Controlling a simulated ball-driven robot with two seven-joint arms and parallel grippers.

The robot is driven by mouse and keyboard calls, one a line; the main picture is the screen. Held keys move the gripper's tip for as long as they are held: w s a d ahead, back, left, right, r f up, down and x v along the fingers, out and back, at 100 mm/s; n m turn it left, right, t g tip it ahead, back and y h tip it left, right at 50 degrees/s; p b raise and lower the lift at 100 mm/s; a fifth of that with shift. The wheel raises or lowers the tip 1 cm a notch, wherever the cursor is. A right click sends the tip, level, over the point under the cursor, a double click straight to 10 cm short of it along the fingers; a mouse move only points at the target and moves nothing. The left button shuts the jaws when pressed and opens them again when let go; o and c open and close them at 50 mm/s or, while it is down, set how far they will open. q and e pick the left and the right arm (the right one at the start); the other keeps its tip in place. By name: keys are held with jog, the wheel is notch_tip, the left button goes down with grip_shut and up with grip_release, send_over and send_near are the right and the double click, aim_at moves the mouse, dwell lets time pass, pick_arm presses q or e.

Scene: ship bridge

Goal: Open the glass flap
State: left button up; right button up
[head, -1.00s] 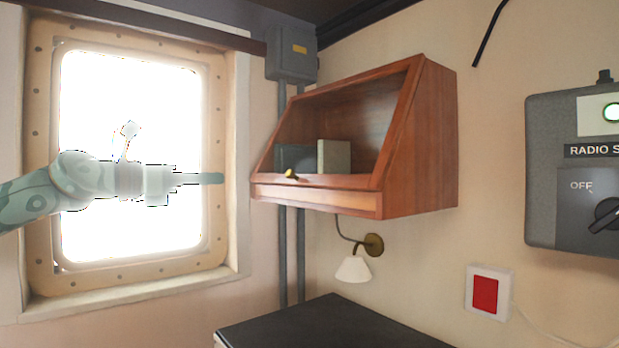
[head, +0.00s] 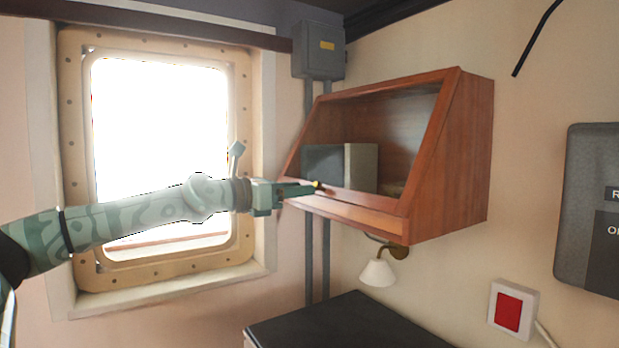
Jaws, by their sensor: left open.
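The glass flap (head: 385,120) is the sloping glazed front of a wooden wall cabinet (head: 466,150). It looks shut, lying in the plane of the cabinet's slanted front. A small brass knob (head: 317,184) sits at its lower edge, mostly hidden by my fingers. My left gripper (head: 310,189) reaches in from the left with its fingertips at the knob. It is open; I cannot tell whether the fingers touch the knob. My right gripper is not in view.
Book-like boxes (head: 360,167) stand inside the cabinet. A wall lamp (head: 378,272) hangs below it, above a dark-topped surface (head: 350,325). A bright window (head: 160,130) is behind my left arm. A grey radio panel (head: 590,210) is at the right.

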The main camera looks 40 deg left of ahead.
pick_arm(q)
jog(key=shift+p+x, duration=0.3)
jog(key=shift+x, duration=1.6)
grip_shut()
